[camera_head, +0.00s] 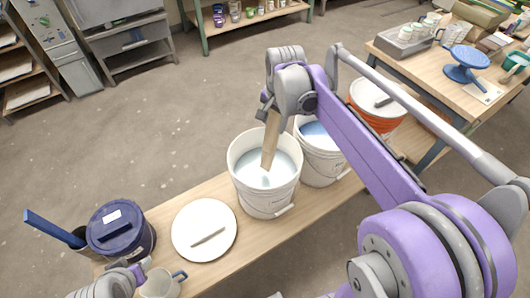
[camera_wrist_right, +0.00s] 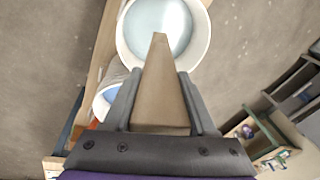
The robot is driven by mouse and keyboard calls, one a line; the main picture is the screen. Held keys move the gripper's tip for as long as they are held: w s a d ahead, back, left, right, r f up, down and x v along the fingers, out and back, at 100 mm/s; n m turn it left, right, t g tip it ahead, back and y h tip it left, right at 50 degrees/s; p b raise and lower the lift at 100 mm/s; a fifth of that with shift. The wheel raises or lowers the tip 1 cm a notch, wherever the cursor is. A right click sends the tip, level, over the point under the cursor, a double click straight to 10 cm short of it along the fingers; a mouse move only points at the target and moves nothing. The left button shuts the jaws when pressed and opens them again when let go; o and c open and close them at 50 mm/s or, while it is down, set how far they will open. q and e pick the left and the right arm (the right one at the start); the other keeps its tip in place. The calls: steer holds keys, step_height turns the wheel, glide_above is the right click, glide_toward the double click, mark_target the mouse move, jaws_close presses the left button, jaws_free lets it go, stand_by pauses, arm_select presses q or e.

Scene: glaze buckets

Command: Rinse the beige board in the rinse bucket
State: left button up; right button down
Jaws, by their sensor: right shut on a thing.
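The beige board (camera_head: 270,142) is a flat strip held in my right gripper (camera_head: 270,108). It hangs steeply, slightly tilted, inside the rim of a white bucket (camera_head: 263,200) of pale bluish liquid, which I take as the rinse bucket. Its lower end appears at the liquid; I cannot tell how deep. In the right wrist view the board (camera_wrist_right: 160,85) lies between both fingers (camera_wrist_right: 160,105) and its tip overlaps the bucket's liquid (camera_wrist_right: 162,22). My left gripper (camera_head: 138,272) is at the bottom left beside a mug; its finger opening is unclear.
Another white bucket (camera_head: 320,165) with blue liquid stands close on the right, then an orange bucket with a white lid (camera_head: 378,97). A white plate (camera_head: 186,228) with a small stick, a dark blue lidded tub (camera_head: 115,232) and a mug (camera_head: 162,284) crowd the bench's left.

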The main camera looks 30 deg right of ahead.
steer(key=p+v, duration=0.2)
steer(key=v, duration=0.2)
steer(key=shift+r, duration=0.35)
steer(key=p+v, duration=0.1)
steer(key=v, duration=0.2)
steer(key=shift+r, duration=0.2)
steer(key=shift+v, duration=0.95)
arm_select(q)
steer(key=shift+t, duration=0.3)
steer(key=w+r, duration=0.1)
steer(key=r, duration=0.2)
steer(key=w+r, duration=0.1)
steer(key=r, duration=0.1)
steer(key=shift+w, duration=0.35)
arm_select(e)
steer(key=shift+s+r, duration=0.15)
steer(key=shift+r, duration=0.2)
arm_select(q)
steer(key=shift+w, duration=0.1)
